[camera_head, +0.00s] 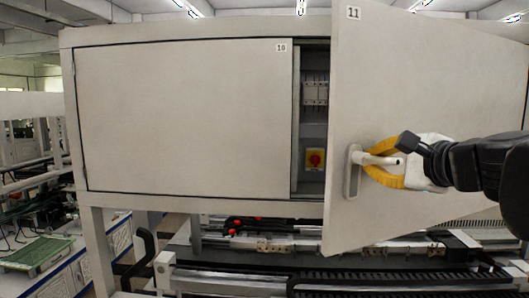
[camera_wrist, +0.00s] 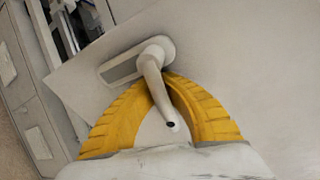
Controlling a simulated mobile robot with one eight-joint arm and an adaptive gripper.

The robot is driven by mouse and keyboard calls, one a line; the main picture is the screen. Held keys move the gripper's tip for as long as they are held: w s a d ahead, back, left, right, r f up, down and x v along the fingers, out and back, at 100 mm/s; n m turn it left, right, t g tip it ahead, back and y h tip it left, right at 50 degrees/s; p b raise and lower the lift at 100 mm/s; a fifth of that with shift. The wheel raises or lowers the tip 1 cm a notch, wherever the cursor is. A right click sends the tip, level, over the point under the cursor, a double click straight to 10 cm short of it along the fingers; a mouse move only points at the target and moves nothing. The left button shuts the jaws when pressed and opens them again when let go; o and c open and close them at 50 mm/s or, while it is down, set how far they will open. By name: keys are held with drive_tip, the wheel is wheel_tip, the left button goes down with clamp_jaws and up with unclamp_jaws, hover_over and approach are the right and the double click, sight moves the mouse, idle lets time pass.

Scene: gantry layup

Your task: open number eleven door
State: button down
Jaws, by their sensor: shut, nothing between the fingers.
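The number eleven door (camera_head: 430,80) is a pale panel with an "11" label (camera_head: 353,13) at its top left. It stands partly open, its left edge swung out towards me, with a gap to the cabinet interior. Its light handle (camera_head: 352,180) has an upright plate and a lever. My gripper (camera_head: 367,162) is at this handle, its yellow fingers shut. In the wrist view, the handle (camera_wrist: 151,68) projects from the door and its lever lies across the fingertips (camera_wrist: 165,80). Nothing shows pinched between the fingers. Whether they touch the lever I cannot tell.
The number ten door (camera_head: 180,120) is closed at the left. Rails and a black cable chain (camera_head: 390,281) run below the doors.

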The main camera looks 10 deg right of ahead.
sight(385, 160)
drive_tip(key=v, duration=0.4)
drive_tip(key=shift+s+d+f, duration=0.1)
drive_tip(key=shift+d+f, duration=0.05)
drive_tip(key=shift+f, duration=0.05)
drive_tip(key=c, duration=2.1)
unclamp_jaws()
drive_tip(key=shift+w+f, duration=0.15)
drive_tip(key=shift+w, duration=0.45)
drive_tip(key=shift+c, duration=0.2)
drive_tip(key=o, duration=0.6)
drive_tip(key=shift+c, duration=0.2)
drive_tip(key=shift+o, duration=0.8)
drive_tip(key=shift+s, duration=0.35)
drive_tip(key=v, duration=0.7)
drive_tip(key=shift+s, duration=0.2)
